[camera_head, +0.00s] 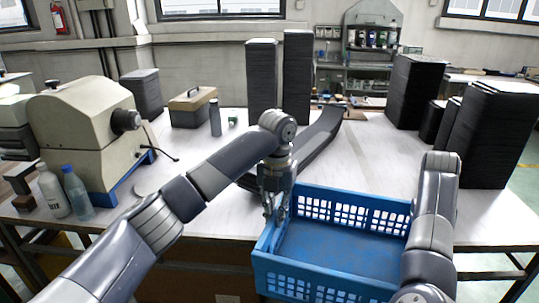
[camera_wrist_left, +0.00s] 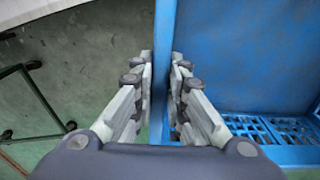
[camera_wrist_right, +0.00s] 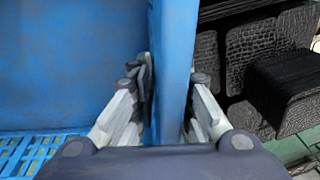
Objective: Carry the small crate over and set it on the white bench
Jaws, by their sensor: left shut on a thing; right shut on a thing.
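The small crate (camera_head: 330,247) is blue with slotted walls and looks empty. It is in front of the near edge of the white bench (camera_head: 376,151), its far wall close to that edge; I cannot tell whether it touches. My left gripper (camera_head: 272,207) is shut on the crate's left wall. The left wrist view shows that wall (camera_wrist_left: 162,70) between the fingers (camera_wrist_left: 161,90). My right gripper (camera_wrist_right: 172,95) is shut on the opposite wall (camera_wrist_right: 172,60) in the right wrist view. In the head view my right arm hides the right gripper and the crate's right side.
On the bench, a beige machine (camera_head: 80,125), a bottle (camera_head: 77,190) and a toolbox (camera_head: 193,107) stand at left. Black stacks (camera_head: 297,77) stand at the back and more black stacks (camera_head: 497,135) at right. A dark curved piece (camera_head: 318,140) lies mid-bench. White surface right of it is clear.

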